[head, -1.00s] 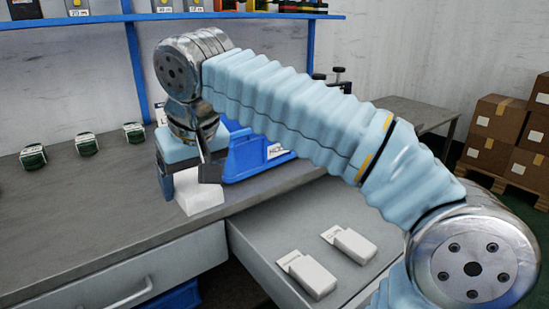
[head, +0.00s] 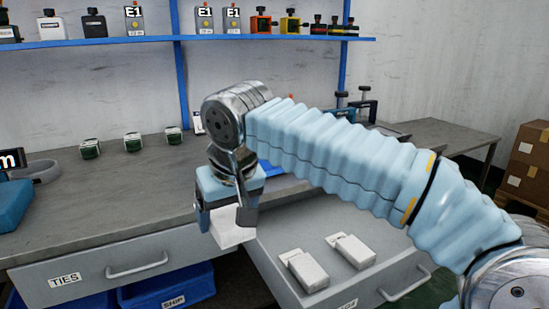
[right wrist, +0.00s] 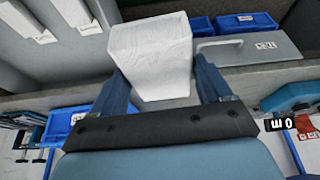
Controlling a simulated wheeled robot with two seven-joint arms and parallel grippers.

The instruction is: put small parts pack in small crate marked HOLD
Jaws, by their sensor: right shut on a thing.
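The white small parts pack (head: 230,236) is held in my right gripper (head: 225,213), by the front edge of the worktop. In the right wrist view the pack (right wrist: 150,50) sits between the two fingers (right wrist: 163,82), which are shut on it. A blue crate (head: 271,168) on the worktop is mostly hidden behind my right arm; its label does not show in the head view. A blue crate also shows at the left of the right wrist view (right wrist: 62,126). My left gripper is not in view.
An open drawer (head: 278,262) with two white packs (head: 305,270) juts out at the right. Several green-and-white items (head: 132,142) stand on the worktop (head: 110,185). A blue device and dark display (head: 12,160) are at the left. A blue SHIP crate (head: 165,290) is below.

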